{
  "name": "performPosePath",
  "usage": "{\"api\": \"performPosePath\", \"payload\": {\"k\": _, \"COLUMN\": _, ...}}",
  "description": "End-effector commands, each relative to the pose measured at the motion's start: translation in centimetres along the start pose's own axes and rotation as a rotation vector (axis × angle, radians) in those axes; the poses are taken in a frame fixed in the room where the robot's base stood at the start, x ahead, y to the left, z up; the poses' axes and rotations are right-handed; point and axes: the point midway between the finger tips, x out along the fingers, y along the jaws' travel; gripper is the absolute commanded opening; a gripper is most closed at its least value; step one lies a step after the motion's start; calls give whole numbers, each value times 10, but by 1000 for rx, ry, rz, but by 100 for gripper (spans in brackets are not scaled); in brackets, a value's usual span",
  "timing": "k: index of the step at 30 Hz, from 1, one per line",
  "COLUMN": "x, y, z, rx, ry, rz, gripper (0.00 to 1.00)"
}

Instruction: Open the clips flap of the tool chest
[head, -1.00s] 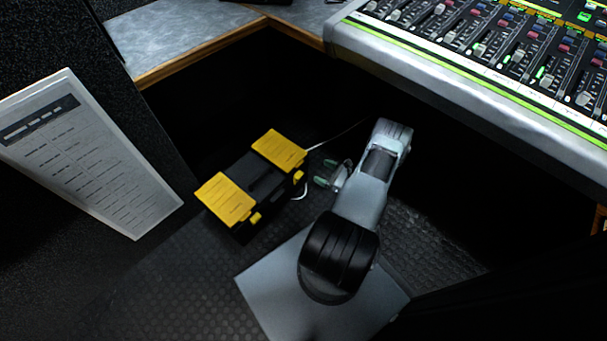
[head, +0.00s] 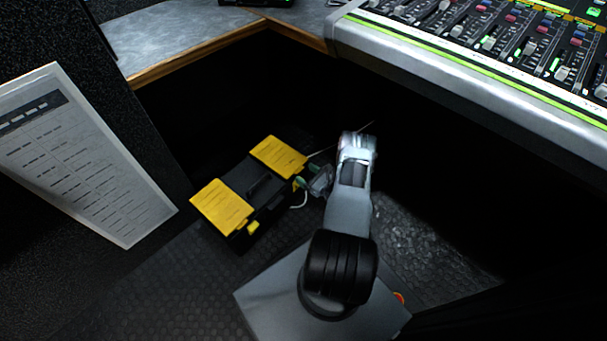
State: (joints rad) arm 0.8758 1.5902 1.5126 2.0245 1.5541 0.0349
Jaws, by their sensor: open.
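The tool chest (head: 258,188) is a black box on the dark floor, left of my arm. It has two yellow flaps on top: one at the near left (head: 221,206) and one at the far right (head: 278,157). Both lie flat and look closed. I cannot read which flap is the clips flap. Each has a yellow latch tab at its front edge. My gripper (head: 308,183) is at the chest's right side, by the tab of the far right flap. Its green-tipped fingers are partly hidden and look open. I cannot tell whether they touch the chest.
A mixing console (head: 480,70) overhangs at the upper right, and a grey desk with a wooden edge (head: 200,58) runs along the back. A printed sheet (head: 85,155) is on the left wall. A pale cable lies beside the chest. The near left floor is clear.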

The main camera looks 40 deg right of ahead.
Motion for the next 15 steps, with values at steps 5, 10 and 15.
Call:
{"api": "performPosePath", "payload": {"k": 5, "x": 15, "y": 0, "z": -1, "rx": -1, "ry": 0, "rz": 1, "gripper": 79}}
{"api": "performPosePath", "payload": {"k": 10, "x": 19, "y": 0, "z": 0, "rx": 0, "ry": 1, "rz": 1, "gripper": 79}}
{"api": "performPosePath", "payload": {"k": 15, "x": 19, "y": 0, "z": 0, "rx": 0, "ry": 1, "rz": 0, "gripper": 79}}
